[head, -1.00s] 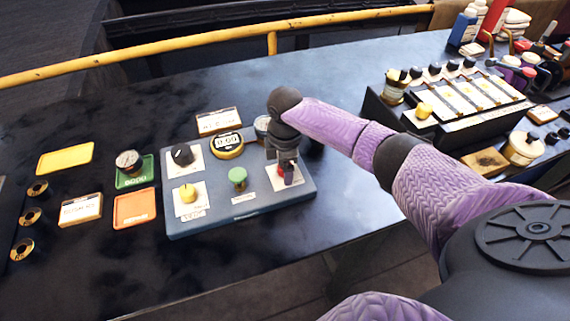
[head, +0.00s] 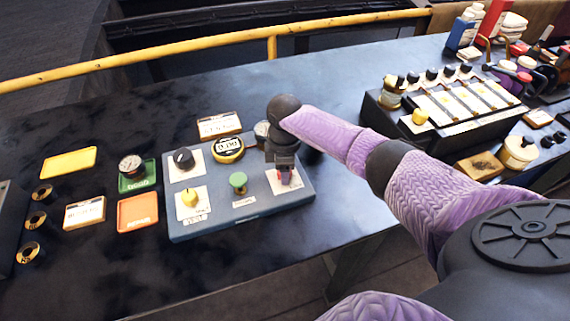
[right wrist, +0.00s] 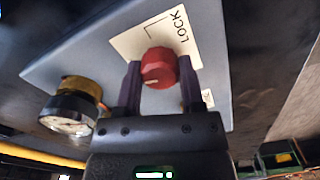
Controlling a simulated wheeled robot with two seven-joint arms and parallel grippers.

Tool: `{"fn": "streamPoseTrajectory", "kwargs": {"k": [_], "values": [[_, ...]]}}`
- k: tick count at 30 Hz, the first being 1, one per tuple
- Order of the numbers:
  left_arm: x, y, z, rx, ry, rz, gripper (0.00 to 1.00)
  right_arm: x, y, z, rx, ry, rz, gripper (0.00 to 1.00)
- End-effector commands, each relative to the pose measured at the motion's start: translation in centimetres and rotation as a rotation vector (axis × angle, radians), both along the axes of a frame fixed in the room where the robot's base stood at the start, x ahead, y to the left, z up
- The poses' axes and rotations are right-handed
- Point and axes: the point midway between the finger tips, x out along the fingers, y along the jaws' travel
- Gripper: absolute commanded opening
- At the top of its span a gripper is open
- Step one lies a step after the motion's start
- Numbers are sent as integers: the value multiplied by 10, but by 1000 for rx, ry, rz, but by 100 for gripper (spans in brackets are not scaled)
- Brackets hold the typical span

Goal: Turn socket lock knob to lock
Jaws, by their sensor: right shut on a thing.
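The red socket lock knob (right wrist: 158,68) sits on a pale plate (right wrist: 176,34) marked LOCK in the right wrist view. In the head view only a bit of the red knob (head: 284,178) shows beneath my right gripper (head: 284,170), at the right end of the blue-grey panel (head: 240,219). My right gripper (right wrist: 160,64) is shut on the knob, with one dark finger on each side. A light mark shows on the knob's face; its exact setting is hard to read. My left gripper is not in view.
A round gauge (right wrist: 68,113) is close to the gripper. Trays lie to the left; a black rack (head: 392,116) stands to the right.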

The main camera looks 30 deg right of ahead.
Motion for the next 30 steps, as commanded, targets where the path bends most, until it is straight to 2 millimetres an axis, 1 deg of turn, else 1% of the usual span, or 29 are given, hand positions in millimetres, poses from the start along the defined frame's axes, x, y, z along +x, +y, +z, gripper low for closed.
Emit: {"fn": "streamPoseTrajectory", "kwargs": {"k": [1, 3, 12, 23, 30], "values": [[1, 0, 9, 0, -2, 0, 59, 0, 1, 4, 2, 1, -37, 0], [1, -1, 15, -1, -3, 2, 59, 0, 1, 5, 0, 1, -99, 0], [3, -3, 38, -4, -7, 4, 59, 0, 1, 4, 2, 1, -386, 0], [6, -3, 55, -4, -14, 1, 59, 0, 1, 3, 2, 0, -729, 0], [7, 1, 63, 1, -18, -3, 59, 0, 1, 2, 2, 0, -955, 0]]}}
